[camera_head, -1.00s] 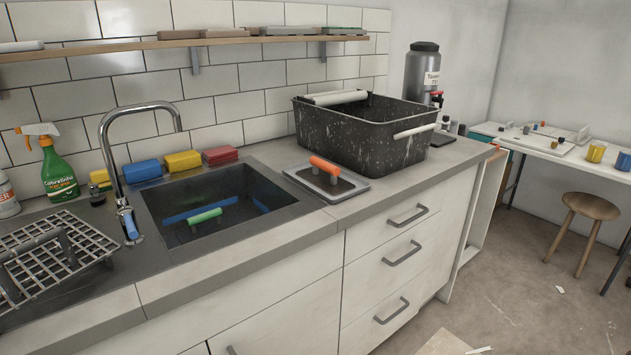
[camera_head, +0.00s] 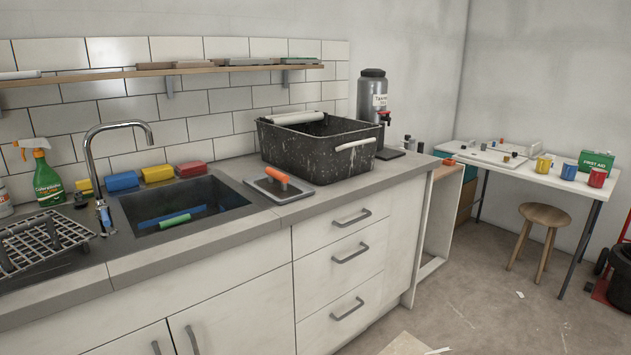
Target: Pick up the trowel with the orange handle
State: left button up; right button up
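Another trowel with a green handle (camera_head: 174,220) lies in the sink (camera_head: 226,194). Neither of my grippers is in view, so nothing shows of whether they are open or shut.
A speckled black tub (camera_head: 290,151) stands on the counter just behind the orange-handled trowel. A tap (camera_head: 88,160) and a wire rack (camera_head: 40,240) are at the left. The counter front has drawers. A stool (camera_head: 543,214) stands at the right; the floor (camera_head: 470,290) before it is mostly clear.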

aim_at(276, 183)
jog(key=z, duration=0.1)
jog(key=i, duration=1.2)
jog(key=u, duration=3.75)
jog(key=k, duration=1.65)
jog(key=z, duration=1.25)
